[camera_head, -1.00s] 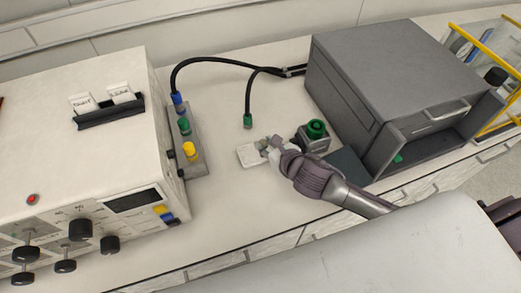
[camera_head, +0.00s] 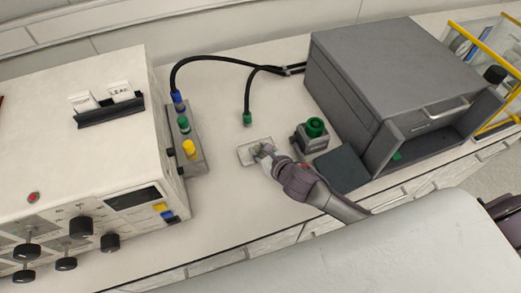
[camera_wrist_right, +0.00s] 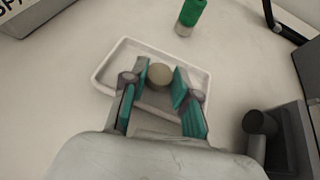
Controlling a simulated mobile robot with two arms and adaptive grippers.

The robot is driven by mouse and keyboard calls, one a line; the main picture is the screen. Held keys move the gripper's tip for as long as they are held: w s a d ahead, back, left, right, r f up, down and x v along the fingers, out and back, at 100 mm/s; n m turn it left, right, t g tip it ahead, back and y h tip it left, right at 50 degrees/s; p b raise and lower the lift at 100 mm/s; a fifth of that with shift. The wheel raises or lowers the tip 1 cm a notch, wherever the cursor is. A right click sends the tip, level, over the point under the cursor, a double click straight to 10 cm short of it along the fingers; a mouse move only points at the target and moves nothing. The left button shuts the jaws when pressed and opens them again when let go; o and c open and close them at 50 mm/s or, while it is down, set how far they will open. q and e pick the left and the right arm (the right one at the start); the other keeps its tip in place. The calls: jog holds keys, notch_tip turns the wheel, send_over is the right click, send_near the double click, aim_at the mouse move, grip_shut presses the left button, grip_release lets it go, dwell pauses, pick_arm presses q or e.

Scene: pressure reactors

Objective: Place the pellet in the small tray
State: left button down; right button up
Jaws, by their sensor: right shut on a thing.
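The small white tray (camera_head: 245,158) lies on the bench and shows larger in the right wrist view (camera_wrist_right: 103,78). My right gripper (camera_head: 263,151) reaches over the tray from the lower right. In the right wrist view, its teal fingers (camera_wrist_right: 161,82) are shut on the pellet (camera_wrist_right: 159,76), a round olive-beige piece. The pellet is over the tray's inside. I cannot tell whether it touches the tray floor. My left gripper is not in view.
A grey block with a green knob (camera_head: 315,128) stands right of the tray. A hose with a green end (camera_head: 247,119) lies behind it. A grey oven-like box (camera_head: 385,85) is farther right, and a white control unit (camera_head: 85,165) stands left.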

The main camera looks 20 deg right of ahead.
jog(key=o, duration=0.8)
jog(key=shift+s+f, duration=0.1)
jog(key=shift+f, duration=0.25)
jog(key=shift+o, duration=0.2)
jog(key=shift+r, duration=0.25)
jog(key=v, duration=1.2)
jog(key=shift+r+b, duration=0.2)
jog(key=shift+b, duration=0.15)
